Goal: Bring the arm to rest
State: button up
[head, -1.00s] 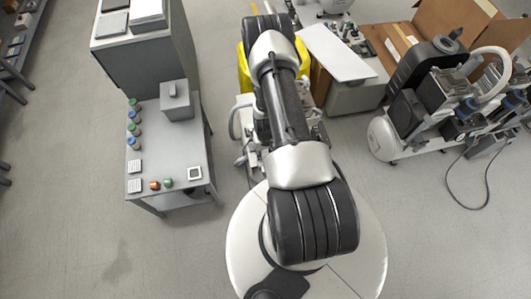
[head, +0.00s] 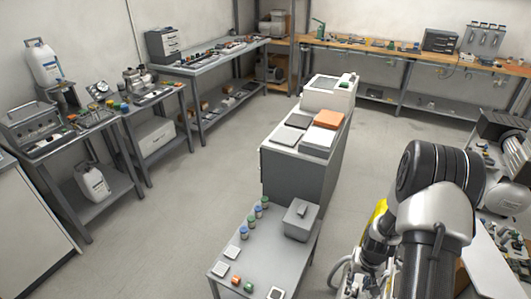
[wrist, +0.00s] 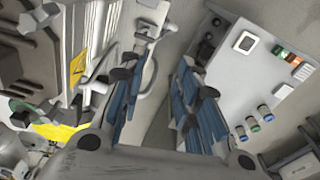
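My gripper (wrist: 158,68) shows in the wrist view with its two blue-padded fingers apart. Only floor and part of a machine show in the gap, and nothing is held. In the head view my arm (head: 432,205) rises at the lower right, bent, with a dark joint at the top. My gripper cannot be made out clearly in the head view. The small grey table (wrist: 225,75) lies to the right of the fingers in the wrist view, apart from them.
In the head view the small table (head: 262,262) holds a grey box (head: 301,220), several small jars and tiles. A grey cabinet (head: 290,175) stands behind it. Workbenches (head: 215,62) line the walls. Open floor (head: 190,215) lies left of the small table. Machines stand at right.

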jog(key=a+r+n+t, duration=0.1)
jog(key=a+r, duration=0.3)
jog(key=r, duration=0.5)
jog(key=s+a+r, duration=0.1)
jog(key=a+r, duration=0.2)
jog(key=r, duration=0.6)
jog(key=a+r+n+t, duration=0.1)
jog(key=a+r, duration=0.3)
jog(key=r, duration=0.5)
jog(key=s+a+r+n+t, duration=0.1)
jog(key=s+a+r, duration=0.3)
jog(key=s, duration=0.5)
jog(key=s+a+r+n, duration=0.1)
jog(key=s+a+r, duration=0.4)
jog(key=s+r, duration=0.3)
jog(key=shift+s+n+t, duration=0.35)
jog(key=shift+n+t, duration=0.05)
jog(key=shift+d, duration=0.15)
